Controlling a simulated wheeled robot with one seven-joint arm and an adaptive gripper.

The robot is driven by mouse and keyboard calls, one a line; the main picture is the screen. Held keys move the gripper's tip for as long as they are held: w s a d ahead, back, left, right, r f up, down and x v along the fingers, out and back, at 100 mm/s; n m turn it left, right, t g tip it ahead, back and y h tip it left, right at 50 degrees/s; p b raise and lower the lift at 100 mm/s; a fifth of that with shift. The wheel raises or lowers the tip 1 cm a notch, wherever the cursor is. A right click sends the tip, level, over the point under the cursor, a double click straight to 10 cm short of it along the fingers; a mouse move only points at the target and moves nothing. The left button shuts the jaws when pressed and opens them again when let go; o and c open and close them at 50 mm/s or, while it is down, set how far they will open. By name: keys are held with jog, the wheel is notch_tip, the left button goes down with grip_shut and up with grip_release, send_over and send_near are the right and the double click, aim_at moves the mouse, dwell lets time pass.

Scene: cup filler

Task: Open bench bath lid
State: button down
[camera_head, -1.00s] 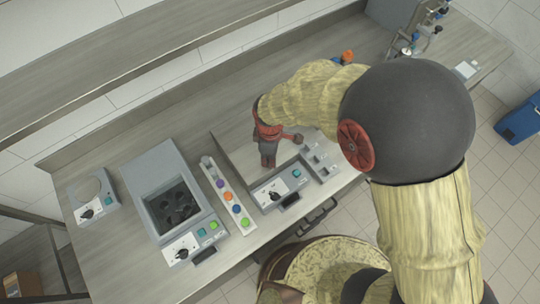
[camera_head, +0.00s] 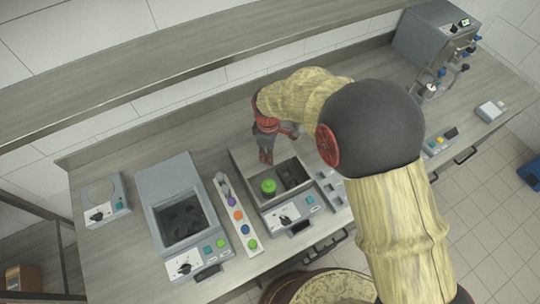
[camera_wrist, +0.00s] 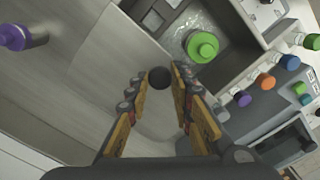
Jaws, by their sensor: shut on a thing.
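The bench bath (camera_head: 264,207) stands mid-bench with a dial panel in front. Its basin is exposed and holds a green-capped item (camera_head: 268,186) and a dark rack. The pale grey lid (camera_head: 243,158) is off the front of the basin, at its back side; it seems tilted up, its exact angle unclear. My gripper (camera_head: 266,148) is at the lid. In the wrist view, my gripper (camera_wrist: 159,78) is shut on the lid's round black knob (camera_wrist: 158,77), the fingers on either side. The lid (camera_wrist: 120,60) fills the left and middle there, with the green cap (camera_wrist: 203,46) beyond.
Left of the bath stand a strip of coloured caps (camera_head: 238,216), a second bath (camera_head: 183,223) with dark openings, and a small round-plate device (camera_head: 104,197). A grey machine (camera_head: 432,40) stands at the back right. A shelf (camera_head: 150,90) runs behind.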

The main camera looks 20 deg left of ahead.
jog(key=c, duration=1.5)
grip_release()
jog(key=shift+c, duration=0.2)
notch_tip(320, 180, up, 12)
